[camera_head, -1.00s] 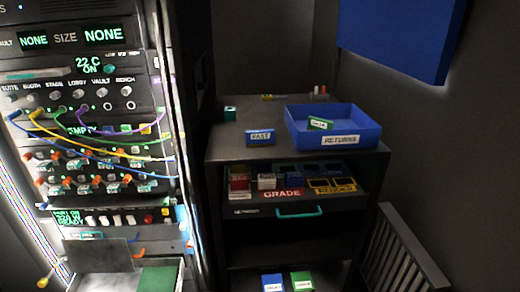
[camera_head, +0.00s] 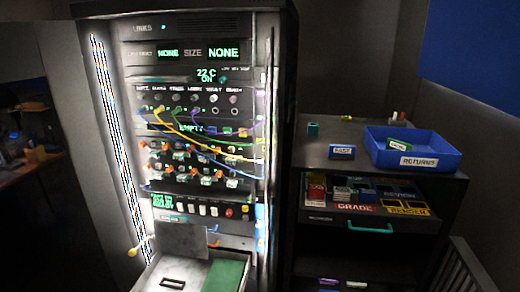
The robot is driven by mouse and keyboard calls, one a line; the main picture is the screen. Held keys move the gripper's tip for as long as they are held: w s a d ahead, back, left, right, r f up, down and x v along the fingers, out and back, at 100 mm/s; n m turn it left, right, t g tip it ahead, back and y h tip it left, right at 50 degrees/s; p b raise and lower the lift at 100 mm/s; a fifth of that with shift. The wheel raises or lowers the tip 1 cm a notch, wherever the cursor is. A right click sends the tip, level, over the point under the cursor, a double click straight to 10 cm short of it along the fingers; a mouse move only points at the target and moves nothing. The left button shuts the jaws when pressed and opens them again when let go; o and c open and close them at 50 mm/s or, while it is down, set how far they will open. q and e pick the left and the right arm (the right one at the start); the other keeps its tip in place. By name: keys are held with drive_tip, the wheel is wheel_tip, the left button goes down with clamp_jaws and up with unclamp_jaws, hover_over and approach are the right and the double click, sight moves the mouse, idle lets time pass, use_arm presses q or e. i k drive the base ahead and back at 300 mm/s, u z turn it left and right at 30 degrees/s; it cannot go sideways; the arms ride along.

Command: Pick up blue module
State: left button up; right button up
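A small blue module (camera_head: 342,152) with a white label stands on top of the dark cabinet (camera_head: 310,160), left of the blue returns bin (camera_head: 455,152). Another blue-looking block (camera_head: 328,282) shows at the bottom edge on the lower shelf, partly cut off. Several coloured modules (camera_head: 350,190) sit in the open drawer below the cabinet top, some of them blue. Neither of my grippers is in view.
A tall rack (camera_head: 200,28) with cables, knobs and displays stands left of the cabinet. A tray with a green pad (camera_head: 224,276) sticks out at its base. The returns bin holds a green module (camera_head: 397,144). A teal block (camera_head: 312,129) stands behind the blue module.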

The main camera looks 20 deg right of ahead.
sight(336, 152)
drive_tip(key=u, duration=0.7)
drive_tip(key=i, duration=1.15)
drive_tip(key=z, duration=3.3)
